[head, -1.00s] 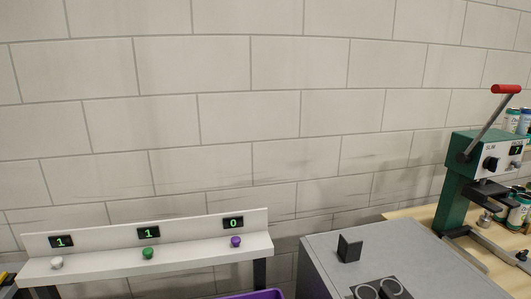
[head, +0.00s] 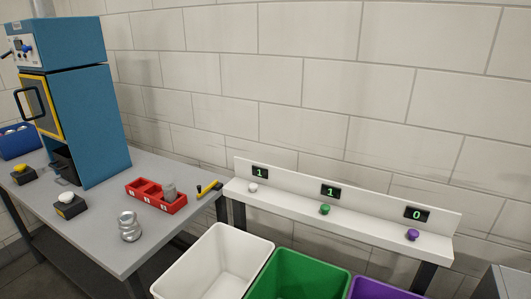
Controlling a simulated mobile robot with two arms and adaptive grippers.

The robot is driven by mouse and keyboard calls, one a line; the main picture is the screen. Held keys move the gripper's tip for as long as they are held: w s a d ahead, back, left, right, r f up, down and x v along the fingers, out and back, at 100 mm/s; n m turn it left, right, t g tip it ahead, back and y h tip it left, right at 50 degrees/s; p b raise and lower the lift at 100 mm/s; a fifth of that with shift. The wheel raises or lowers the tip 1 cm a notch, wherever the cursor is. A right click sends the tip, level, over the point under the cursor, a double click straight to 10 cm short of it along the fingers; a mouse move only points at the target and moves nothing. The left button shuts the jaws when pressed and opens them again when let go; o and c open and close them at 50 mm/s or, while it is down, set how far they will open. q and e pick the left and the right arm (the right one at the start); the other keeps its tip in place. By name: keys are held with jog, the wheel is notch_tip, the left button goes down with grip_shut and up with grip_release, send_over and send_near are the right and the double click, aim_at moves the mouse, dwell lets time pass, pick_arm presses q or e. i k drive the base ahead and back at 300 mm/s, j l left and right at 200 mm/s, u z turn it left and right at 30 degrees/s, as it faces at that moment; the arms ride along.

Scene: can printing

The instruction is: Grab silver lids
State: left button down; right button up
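A small stack of shiny silver round pieces (head: 129,227), which look like the silver lids, stands near the front edge of the grey table (head: 100,240) on the left. It is too small to tell how many pieces are in it. Neither of my grippers shows in the head view.
A red tray (head: 145,199) with a grey cylinder sits behind the stack, with a yellow-handled tool (head: 209,188) to its right. A blue oven (head: 90,120) stands at the back left. White (head: 200,250), green (head: 300,275) and purple (head: 380,291) bins stand below a white counter shelf (head: 345,222).

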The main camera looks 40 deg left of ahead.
aim_at(168, 189)
jog(key=u, duration=0.5)
jog(key=j+u, duration=0.15)
jog(key=u, duration=0.8)
jog(key=j+u, duration=0.1)
jog(key=u, duration=0.4)
jog(key=j, duration=0.35)
jog(key=i, duration=0.05)
